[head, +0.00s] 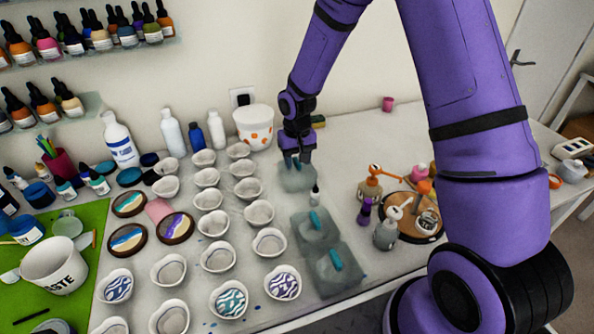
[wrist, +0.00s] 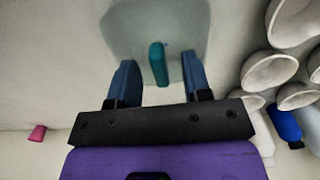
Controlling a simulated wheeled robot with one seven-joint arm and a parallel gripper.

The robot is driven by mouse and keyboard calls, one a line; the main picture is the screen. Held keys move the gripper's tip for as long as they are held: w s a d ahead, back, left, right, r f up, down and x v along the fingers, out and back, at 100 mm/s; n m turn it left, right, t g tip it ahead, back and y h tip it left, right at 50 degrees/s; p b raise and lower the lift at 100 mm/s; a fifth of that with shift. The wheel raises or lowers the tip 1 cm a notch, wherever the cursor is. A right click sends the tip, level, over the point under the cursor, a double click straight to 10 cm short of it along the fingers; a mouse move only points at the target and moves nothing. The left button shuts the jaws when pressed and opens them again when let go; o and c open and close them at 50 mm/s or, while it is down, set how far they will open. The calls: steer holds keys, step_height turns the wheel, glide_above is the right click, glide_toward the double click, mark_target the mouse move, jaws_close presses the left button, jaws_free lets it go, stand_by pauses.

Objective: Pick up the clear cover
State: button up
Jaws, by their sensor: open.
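Several clear covers with teal handles are on the table in the head view. One clear cover (head: 297,181) is directly below my gripper (head: 297,158) near the back. Two more, a middle cover (head: 302,236) and a front cover (head: 350,272), stand in a line toward the table's front edge. In the wrist view the back cover (wrist: 195,25) lies ahead of my gripper (wrist: 161,75), and its teal handle (wrist: 158,64) shows between the two open blue fingers. The fingers appear apart from the handle; the exact height gap is hard to tell.
Rows of white heart-shaped dishes (head: 218,257) stand left of the covers. A small dark-capped bottle (head: 315,195) is just right of the back cover. A round tray (head: 436,234) with bottles is at right. A white orange-dotted pot (head: 254,121) stands behind.

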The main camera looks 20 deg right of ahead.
steer(key=shift+c, duration=0.4)
jaws_close()
steer(key=shift+r, duration=0.1)
